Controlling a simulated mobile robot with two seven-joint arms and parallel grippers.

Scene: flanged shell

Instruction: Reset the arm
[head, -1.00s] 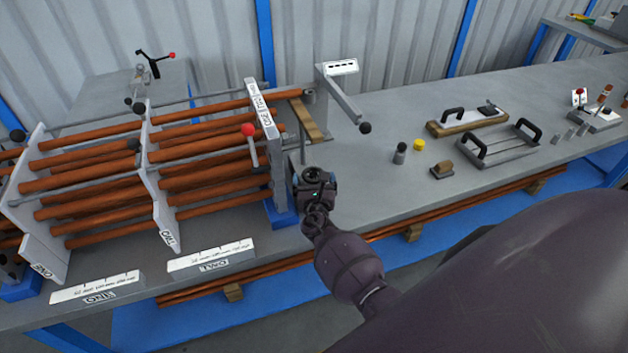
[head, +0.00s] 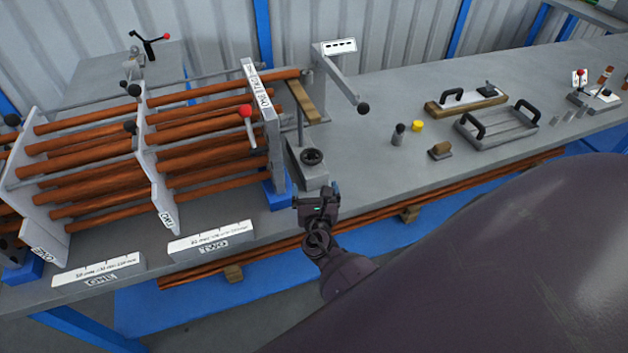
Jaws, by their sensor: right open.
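My right gripper (head: 318,196) is open and empty, near the front edge of the bench. It is in front of a grey block (head: 308,172) with a dark round knob (head: 313,156) on top and looks apart from it. Its fingers are small and partly hidden by its own body. My right arm comes in from the lower right. A grey crank arm (head: 345,78) with a black ball end stands behind the block, beyond my gripper's reach here. My left gripper is not in view.
A rack of copper-coloured tubes (head: 90,165) with upright plates fills the left. A red-ball lever (head: 246,112) stands at its right plate. Two white labelled bars (head: 211,243) lie in front. Handled trays (head: 497,125) lie at right. Bare bench (head: 385,170) lies between.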

